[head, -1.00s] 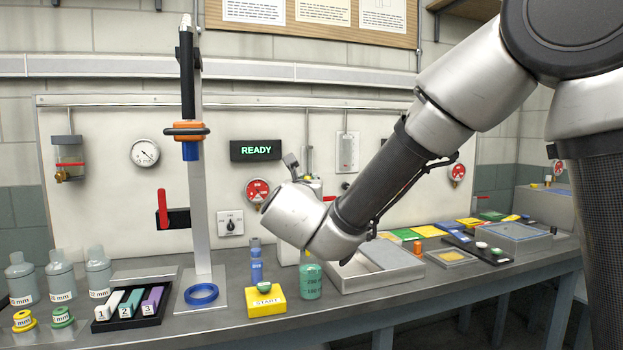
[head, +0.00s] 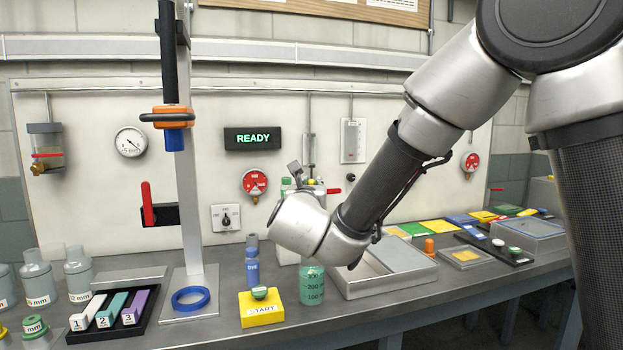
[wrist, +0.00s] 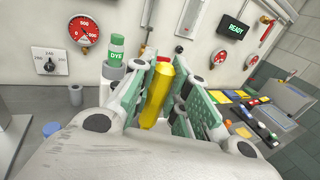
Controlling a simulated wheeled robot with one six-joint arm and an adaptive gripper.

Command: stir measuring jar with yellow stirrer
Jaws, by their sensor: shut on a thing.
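A yellow stirrer (wrist: 156,92) stands between the green-padded fingers of my gripper (wrist: 158,85) in the wrist view. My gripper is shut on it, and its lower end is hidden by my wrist. In the head view my gripper is mostly hidden behind my wrist, with a small part (head: 296,175) showing above it. The measuring jar (head: 312,286), with green contents and volume marks, stands upright on the bench, below my wrist in the picture. Its top is partly hidden by my wrist. I cannot make out the jar in the wrist view.
A blue dye bottle (head: 252,270) and a yellow START block (head: 262,313) stand left of the jar. A grey tray (head: 385,282) lies to its right. A tall stand (head: 188,200) rises at left.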

